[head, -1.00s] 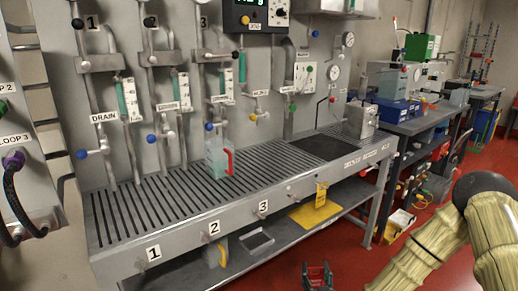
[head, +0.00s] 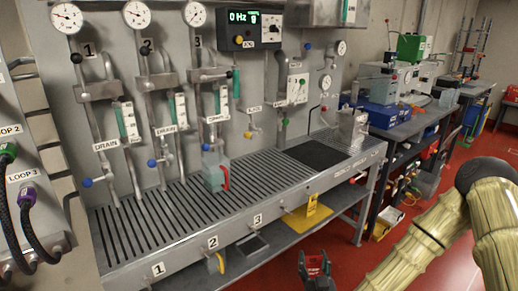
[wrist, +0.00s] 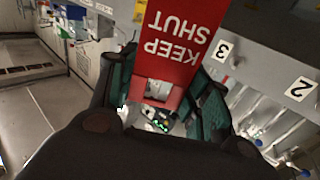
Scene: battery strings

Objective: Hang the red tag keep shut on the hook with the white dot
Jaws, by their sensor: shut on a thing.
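The red tag (wrist: 174,40) with white KEEP SHUT lettering fills the top middle of the wrist view, upside down, with a square opening at its near end. My gripper (wrist: 163,98) is shut on that end, its dark green pads on both sides. In the head view my gripper (head: 315,266) is low in the middle, in front of the bench, with a little red between its fingers. Small fittings line the bench's front edge, but I cannot make out a white dot or tell which is the hook.
The slatted bench (head: 205,226) has number plates 1, 2 and 3 on its front. A lower shelf (head: 283,241) is beneath. Red floor (head: 372,272) is open in front.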

